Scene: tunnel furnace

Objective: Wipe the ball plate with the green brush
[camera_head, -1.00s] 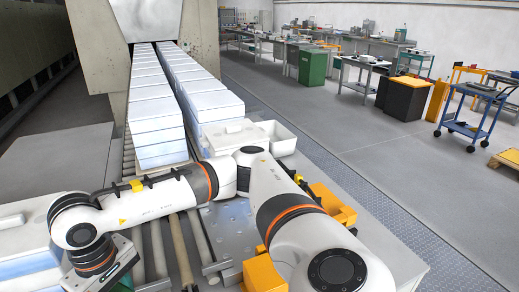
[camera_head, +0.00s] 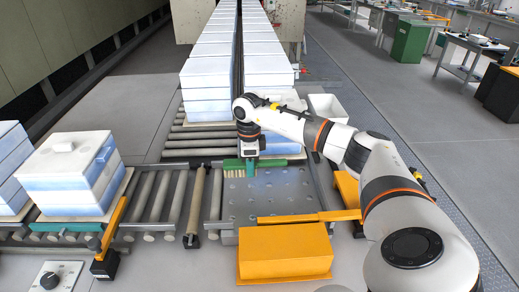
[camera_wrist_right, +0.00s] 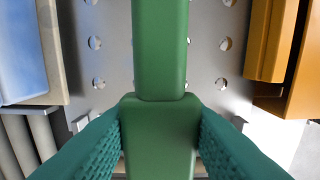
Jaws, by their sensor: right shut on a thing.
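The ball plate (camera_head: 285,198) is a grey metal plate with rows of round spots, set in the roller line at the centre of the head view. My right gripper (camera_head: 250,163) is over its far left part, shut on the green brush (camera_head: 234,164). The brush has a green body and pale bristles pointing down at the plate's far left edge; I cannot tell whether they touch. In the right wrist view, the teal fingers of the gripper (camera_wrist_right: 160,142) clamp the green handle (camera_wrist_right: 160,50), with the plate (camera_wrist_right: 110,60) below. My left gripper is not in view.
An orange box (camera_head: 285,252) and an orange bar (camera_head: 300,218) lie along the plate's near side. White-blue stacks (camera_head: 207,90) stand on the rollers beyond. Another white-blue block (camera_head: 75,175) is at left. A white bin (camera_head: 328,107) stands behind my arm.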

